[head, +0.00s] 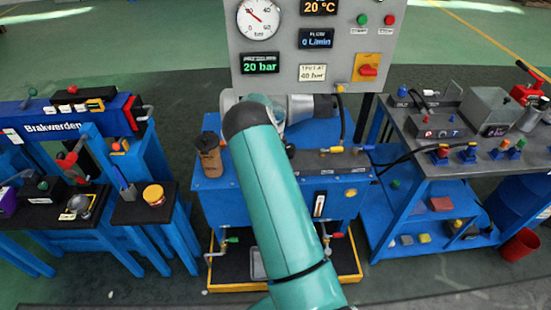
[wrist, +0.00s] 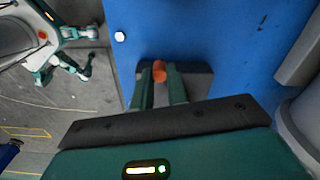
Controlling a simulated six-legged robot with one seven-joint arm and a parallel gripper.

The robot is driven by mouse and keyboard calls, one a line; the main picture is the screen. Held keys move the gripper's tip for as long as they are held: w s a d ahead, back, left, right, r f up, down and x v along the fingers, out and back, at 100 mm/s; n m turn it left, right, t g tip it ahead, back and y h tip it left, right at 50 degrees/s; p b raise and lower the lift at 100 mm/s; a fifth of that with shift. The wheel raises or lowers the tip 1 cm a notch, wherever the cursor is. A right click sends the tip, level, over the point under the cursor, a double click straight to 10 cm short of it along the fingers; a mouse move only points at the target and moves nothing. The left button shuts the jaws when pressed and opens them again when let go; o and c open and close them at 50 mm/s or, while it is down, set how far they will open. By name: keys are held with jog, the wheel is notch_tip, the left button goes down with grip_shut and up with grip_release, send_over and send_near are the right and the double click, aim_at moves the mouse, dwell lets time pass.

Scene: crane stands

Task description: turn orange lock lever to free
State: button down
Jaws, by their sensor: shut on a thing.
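The orange lock lever (wrist: 159,68) shows in the wrist view as a small orange rounded end between my fingertips. It sits against a dark plate (wrist: 198,82) on a blue surface (wrist: 205,30). My gripper (wrist: 160,84) is shut on it, with a teal finger on either side. The rest of the lever is hidden by the fingers, so its angle cannot be told. In the head view my teal arm reaches up the middle to the blue bench (head: 213,180), and the fingers and lever cannot be made out there.
A grey gauge panel (head: 310,85) stands behind the bench. A brown bottle-like thing (head: 209,155) is on the bench's left. Blue stands (head: 152,212) with tools are at left. A grey-topped bench (head: 460,135) with several fittings is at right. A red bucket (head: 518,245) is on the floor.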

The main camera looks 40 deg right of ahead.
jog(key=shift+w+a, duration=0.1)
dwell(0.3)
jog(key=c, duration=1.4)
grip_release()
jog(key=shift+o, duration=0.2)
jog(key=shift+r, duration=0.1)
notch_tip(320, 180, up, 14)
jog(key=shift+f, duration=0.2)
